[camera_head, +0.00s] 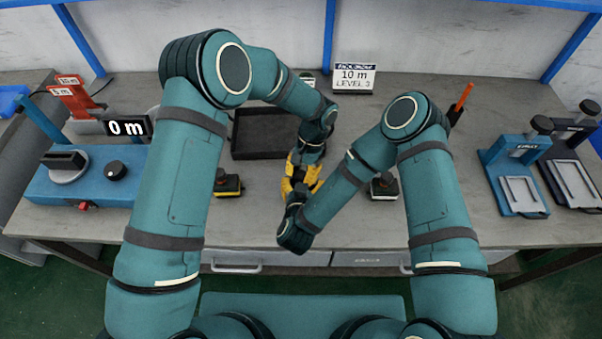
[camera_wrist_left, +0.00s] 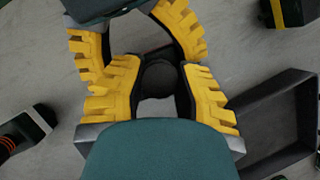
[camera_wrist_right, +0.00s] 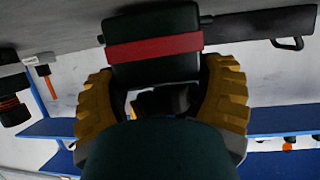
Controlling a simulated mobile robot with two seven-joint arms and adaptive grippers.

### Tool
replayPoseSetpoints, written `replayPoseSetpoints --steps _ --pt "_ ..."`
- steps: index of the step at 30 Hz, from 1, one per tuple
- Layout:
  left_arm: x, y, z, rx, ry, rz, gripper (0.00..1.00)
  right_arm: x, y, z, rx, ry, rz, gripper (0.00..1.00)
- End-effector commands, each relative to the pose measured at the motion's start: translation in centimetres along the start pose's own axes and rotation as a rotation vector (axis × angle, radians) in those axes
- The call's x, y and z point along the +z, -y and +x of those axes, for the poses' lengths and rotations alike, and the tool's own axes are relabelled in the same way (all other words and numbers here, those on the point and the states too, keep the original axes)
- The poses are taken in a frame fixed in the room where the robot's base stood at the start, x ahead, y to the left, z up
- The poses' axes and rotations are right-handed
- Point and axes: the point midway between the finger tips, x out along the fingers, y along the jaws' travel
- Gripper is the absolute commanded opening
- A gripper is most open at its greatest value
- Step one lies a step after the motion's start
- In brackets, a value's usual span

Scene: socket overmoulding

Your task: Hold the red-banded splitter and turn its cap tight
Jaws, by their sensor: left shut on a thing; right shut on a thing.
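The red-banded splitter (camera_wrist_right: 152,60), a dark box with a red band, shows in the right wrist view at the tips of my right gripper (camera_wrist_right: 160,88). My right gripper is shut on it from the side. Its yellow fingers also show in the left wrist view (camera_wrist_left: 138,42), behind my left gripper's fingers. My left gripper (camera_wrist_left: 160,92) is shut on the round black cap (camera_wrist_left: 160,77), one finger on each side. In the head view the yellow fingers of both grippers meet near the table's middle (camera_head: 300,176). The arms hide the splitter there. I cannot tell how tight the cap is.
A black tray (camera_head: 240,152) lies just left of the grippers. Dark banded blocks stand on either side (camera_head: 228,185) (camera_head: 384,187). A blue machine reading 0 m (camera_head: 90,180) is at left. Blue and black presses (camera_head: 515,165) (camera_head: 572,170) stand at right. A sign (camera_head: 354,78) stands behind.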

Motion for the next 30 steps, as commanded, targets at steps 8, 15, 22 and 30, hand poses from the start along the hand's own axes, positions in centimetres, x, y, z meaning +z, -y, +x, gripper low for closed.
replayPoseSetpoints --steps 8,15,22,30 --pt "0.1 0.0 0.0 0.001 0.003 -0.001 0.67 0.1 -0.1 0.1 0.003 0.001 -0.001 0.33" --pt "0.0 0.0 0.0 0.014 0.001 -0.032 0.67 0.0 0.0 0.0 0.001 0.0 0.0 0.33" --pt "0.0 0.1 0.0 0.112 0.003 -0.257 0.67 0.0 0.0 0.0 0.001 0.0 0.0 0.33" --pt "0.0 0.4 -2.2 0.204 0.002 -0.478 0.67 0.0 0.0 0.0 0.001 0.0 0.0 0.33"
